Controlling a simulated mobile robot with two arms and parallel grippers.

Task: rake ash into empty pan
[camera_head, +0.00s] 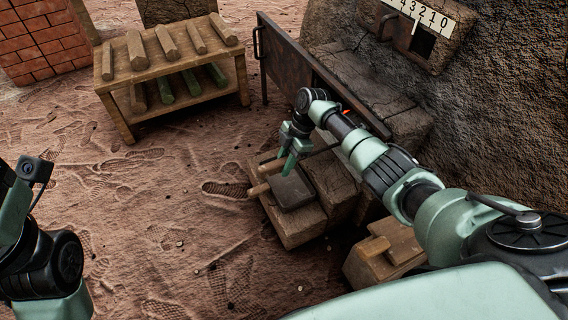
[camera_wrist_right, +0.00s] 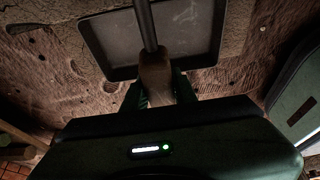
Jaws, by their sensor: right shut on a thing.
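My right gripper (camera_head: 289,155) is shut on the rake's wooden handle (camera_head: 270,167), just above the pan. In the right wrist view the handle (camera_wrist_right: 155,75) runs from my fingers into a dark metal rod (camera_wrist_right: 147,22), which leaves the frame at the top. The rake's head is not visible. I see no ash clearly. My left gripper is out of view.
A dark metal door panel (camera_head: 322,75) stands open behind my right gripper. A wooden rack (camera_head: 178,70) with several logs is at the back left. A numbered gauge (camera_head: 425,14) is on the kiln. Another wooden block (camera_head: 389,250) sits under my right arm. The ground at left is open.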

